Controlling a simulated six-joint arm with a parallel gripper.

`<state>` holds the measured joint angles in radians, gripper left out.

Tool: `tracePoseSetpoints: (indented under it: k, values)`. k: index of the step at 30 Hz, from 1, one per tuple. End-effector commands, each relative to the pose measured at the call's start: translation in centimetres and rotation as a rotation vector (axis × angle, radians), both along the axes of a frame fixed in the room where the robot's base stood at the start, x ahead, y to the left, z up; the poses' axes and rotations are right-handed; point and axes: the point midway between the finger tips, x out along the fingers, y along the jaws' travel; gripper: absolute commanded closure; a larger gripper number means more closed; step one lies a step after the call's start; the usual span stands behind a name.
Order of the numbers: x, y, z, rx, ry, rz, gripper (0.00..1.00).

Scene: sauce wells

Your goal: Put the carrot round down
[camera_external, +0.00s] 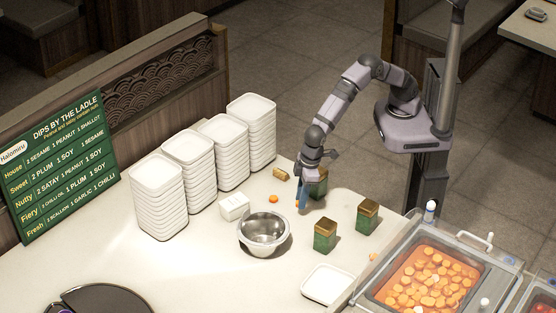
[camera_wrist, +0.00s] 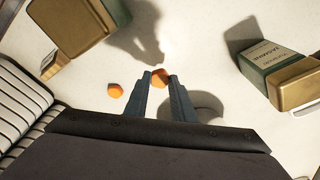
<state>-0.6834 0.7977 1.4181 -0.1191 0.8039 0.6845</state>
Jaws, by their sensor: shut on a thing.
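My gripper (camera_wrist: 160,82) is shut on an orange carrot round (camera_wrist: 160,77), which sits between the fingertips in the wrist view. In the external view my gripper (camera_external: 302,198) points down over the counter, beside a green tin; the held round is hard to make out there. Any gap between the held round and the counter is hard to judge. A second carrot round (camera_wrist: 115,91) lies loose on the counter, left of the fingers in the wrist view. It also shows in the external view (camera_external: 273,199), left of my gripper.
Green-and-gold tins stand close by: one (camera_external: 318,186) behind my gripper, others (camera_external: 325,236) (camera_external: 367,217) nearer the front. A metal bowl (camera_external: 264,235), white box (camera_external: 234,207) and stacked white dishes (camera_external: 189,172) are left. A carrot-filled pan (camera_external: 430,280) is front right.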

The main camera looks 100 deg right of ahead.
Motion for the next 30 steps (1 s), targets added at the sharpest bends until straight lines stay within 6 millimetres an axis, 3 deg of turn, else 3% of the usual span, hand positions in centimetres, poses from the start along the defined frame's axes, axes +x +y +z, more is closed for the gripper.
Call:
tracePoseSetpoints:
  k: [10, 25, 26, 27, 30]
  values:
    - [-0.1, -0.1, -3.8, -0.002, 0.003, 0.000, 1.00]
    - [-0.1, 0.0, -4.7, -0.001, 0.001, 0.000, 1.00]
    - [0.0, 0.0, -4.6, -0.001, 0.001, 0.000, 0.72]
    - [0.0, 0.0, -4.5, -0.001, 0.001, 0.000, 0.63]
    - [-0.1, 0.0, -4.5, -0.001, 0.001, 0.000, 0.58]
